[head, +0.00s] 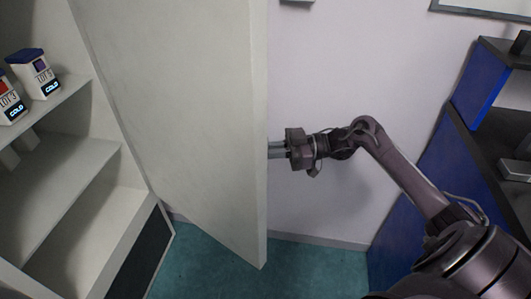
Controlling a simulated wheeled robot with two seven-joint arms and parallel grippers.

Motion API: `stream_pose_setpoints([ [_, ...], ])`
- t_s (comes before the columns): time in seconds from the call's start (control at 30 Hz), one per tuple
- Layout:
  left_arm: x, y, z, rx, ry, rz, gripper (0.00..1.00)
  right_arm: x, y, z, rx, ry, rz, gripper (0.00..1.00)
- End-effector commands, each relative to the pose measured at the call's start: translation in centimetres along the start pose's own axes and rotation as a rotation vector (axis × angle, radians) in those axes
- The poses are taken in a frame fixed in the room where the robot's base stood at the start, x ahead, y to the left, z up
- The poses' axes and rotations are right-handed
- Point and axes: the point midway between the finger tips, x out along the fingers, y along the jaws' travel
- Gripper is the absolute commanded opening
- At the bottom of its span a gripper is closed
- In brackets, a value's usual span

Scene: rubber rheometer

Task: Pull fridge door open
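The white fridge door (185,110) stands swung open, its free edge facing me in the middle of the view. The fridge interior (70,190) with its shelves shows on the left. My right gripper (275,149) is at the right side of the door's free edge, on the door's far side from the shelves. My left gripper is not in view.
Two white containers with blue lids, labelled COLD (40,75), stand on an upper fridge shelf (55,115). A blue and black cabinet (415,190) stands at the right. Teal floor (315,272) is clear between door and cabinet, before a pale wall (330,70).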

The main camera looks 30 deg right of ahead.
Motion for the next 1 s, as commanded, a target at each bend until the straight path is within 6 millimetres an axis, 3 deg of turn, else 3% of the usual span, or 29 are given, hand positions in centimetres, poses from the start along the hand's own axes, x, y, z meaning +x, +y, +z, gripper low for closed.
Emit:
stream_pose_setpoints([
  [0.2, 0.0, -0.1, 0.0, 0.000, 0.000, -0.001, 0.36, 0.0, 0.0, 0.0, 0.001, -0.003, 0.001, 0.00],
  [0.23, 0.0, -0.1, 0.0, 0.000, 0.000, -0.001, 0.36, 0.0, 0.0, 0.0, 0.001, -0.003, 0.001, 0.14],
  [0.33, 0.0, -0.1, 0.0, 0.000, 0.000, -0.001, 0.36, 0.0, 0.0, 0.0, 0.000, -0.002, 0.000, 0.27],
  [0.67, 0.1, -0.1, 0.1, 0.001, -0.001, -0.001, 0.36, -0.3, 0.0, 0.1, 0.000, -0.003, 0.001, 0.27],
  [1.0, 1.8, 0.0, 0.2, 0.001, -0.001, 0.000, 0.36, -5.6, 0.1, 0.4, 0.001, -0.006, 0.001, 0.27],
])
